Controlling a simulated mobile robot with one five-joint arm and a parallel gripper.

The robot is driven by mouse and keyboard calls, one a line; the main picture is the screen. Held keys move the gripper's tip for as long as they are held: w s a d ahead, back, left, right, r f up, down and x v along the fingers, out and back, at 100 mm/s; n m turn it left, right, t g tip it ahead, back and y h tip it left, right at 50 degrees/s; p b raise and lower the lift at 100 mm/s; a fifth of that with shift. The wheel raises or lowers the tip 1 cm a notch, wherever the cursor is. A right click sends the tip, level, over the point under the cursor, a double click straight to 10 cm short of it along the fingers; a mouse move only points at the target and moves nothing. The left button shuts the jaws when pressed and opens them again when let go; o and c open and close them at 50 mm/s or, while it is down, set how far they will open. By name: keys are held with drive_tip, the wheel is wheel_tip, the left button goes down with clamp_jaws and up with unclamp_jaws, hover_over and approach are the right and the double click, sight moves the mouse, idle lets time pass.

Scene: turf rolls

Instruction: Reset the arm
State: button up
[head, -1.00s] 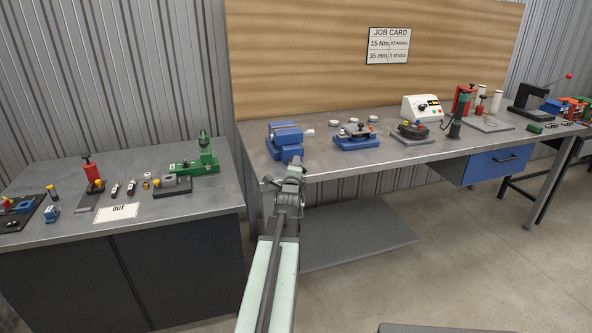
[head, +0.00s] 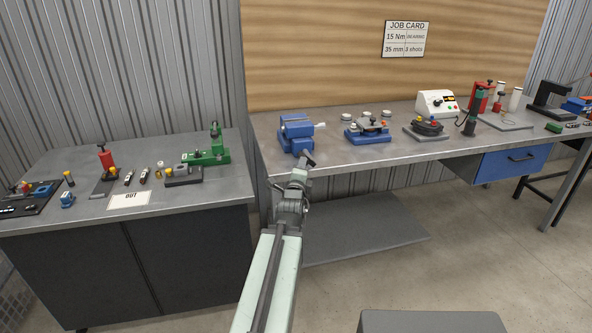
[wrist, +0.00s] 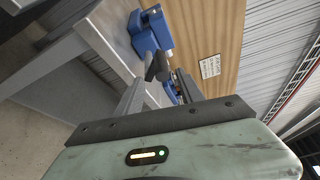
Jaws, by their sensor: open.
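My arm reaches forward from the bottom of the head view. My gripper (head: 306,161) is at its far end, in front of the long bench's front edge, below the blue vise (head: 297,134). In the wrist view my gripper (wrist: 160,75) shows past its pale green housing, with the blue vise (wrist: 150,30) beyond it. The fingers are open, and I see nothing held between them. The view is strongly tilted in the wrist picture.
The long grey bench (head: 350,158) carries a blue fixture (head: 368,131), a white control box (head: 437,103) and other tools. A left bench (head: 215,190) holds a green tool (head: 211,150) and an OUT card (head: 129,200). Open floor (head: 420,270) lies at right.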

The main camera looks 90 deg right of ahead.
drive_tip(key=shift+s, duration=0.3)
